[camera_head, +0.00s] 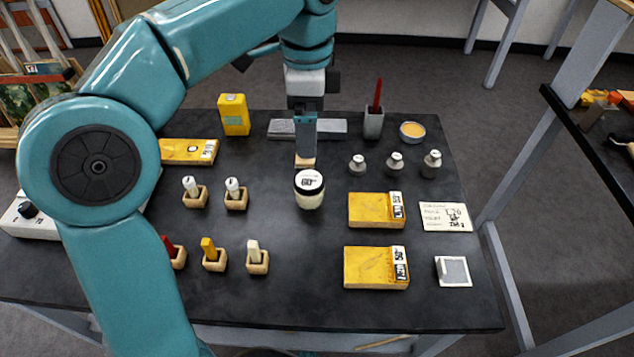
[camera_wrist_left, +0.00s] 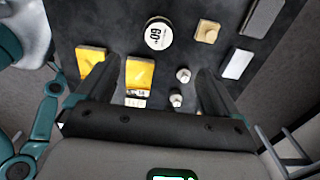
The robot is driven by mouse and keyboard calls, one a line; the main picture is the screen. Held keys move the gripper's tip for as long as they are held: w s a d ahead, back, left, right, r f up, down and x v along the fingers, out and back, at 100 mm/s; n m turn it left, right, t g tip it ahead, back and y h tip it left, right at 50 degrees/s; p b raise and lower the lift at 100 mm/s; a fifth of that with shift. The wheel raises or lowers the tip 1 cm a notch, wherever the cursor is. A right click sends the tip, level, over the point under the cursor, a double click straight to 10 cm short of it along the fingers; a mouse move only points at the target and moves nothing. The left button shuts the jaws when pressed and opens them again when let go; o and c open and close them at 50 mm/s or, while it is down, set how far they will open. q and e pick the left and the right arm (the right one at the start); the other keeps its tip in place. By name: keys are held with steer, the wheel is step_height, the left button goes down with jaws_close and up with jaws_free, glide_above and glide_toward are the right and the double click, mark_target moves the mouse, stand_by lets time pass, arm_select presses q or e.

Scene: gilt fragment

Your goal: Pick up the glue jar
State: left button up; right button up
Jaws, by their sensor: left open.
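The glue jar (camera_head: 310,190) is a round, pale jar with a white lid marked "60" and a dark band. It stands upright near the middle of the black table (camera_head: 330,320). In the left wrist view the jar (camera_wrist_left: 158,33) shows at the top, ahead of the fingers and apart from them. My left gripper (camera_head: 306,150) points down just behind the jar in the head view. Its two fingers show spread and empty in the left wrist view (camera_wrist_left: 157,82). My right gripper is not in view.
A wooden block (camera_head: 305,162) lies by the left fingertips. A pot with a red stick (camera_head: 374,122) stands behind. The table in front of the jar is bare.

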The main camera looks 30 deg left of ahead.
mark_target(309, 179)
arm_select(q)
steer(key=f+b, duration=0.1)
steer(key=f, duration=0.2)
steer(key=f+b, duration=0.1)
steer(key=f, duration=0.3)
steer(key=f+b, duration=0.1)
steer(key=f, duration=0.2)
steer(key=shift+s+f, duration=0.2)
steer(key=shift+s, duration=0.05)
step_height(309, 179, down, 6)
steer(key=shift+w+r+b, duration=0.1)
steer(key=shift+r+b, duration=0.05)
steer(key=shift+b, duration=0.6)
steer(key=shift+r, duration=0.1)
steer(key=shift+c, duration=0.9)
steer(key=c, duration=1.1)
steer(key=shift+o, duration=0.2)
